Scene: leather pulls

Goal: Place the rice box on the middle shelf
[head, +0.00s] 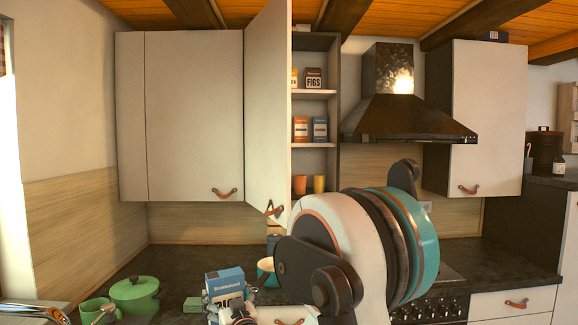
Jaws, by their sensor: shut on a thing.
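The rice box (225,283) is a blue and white carton with partly hidden dark lettering. It is upright, low in the head view above the dark counter. My gripper (232,309) is at its lower front and shut on it; the fingertips are mostly hidden. The open wall cabinet has stacked shelves. Its middle shelf (312,145) bears an orange box (300,128) and a grey-blue box (320,128), with a narrow gap between them. The shelf above holds a dark figs box (313,78) and a yellowish box. Cups (319,183) stand at the bottom.
The cabinet door (267,110) stands open at the shelves' left. The range hood (405,105) is to the right. On the counter (185,260) are a green pot (135,294), a green mug (95,309) and a teal cup (267,272). My arm hides the counter's middle.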

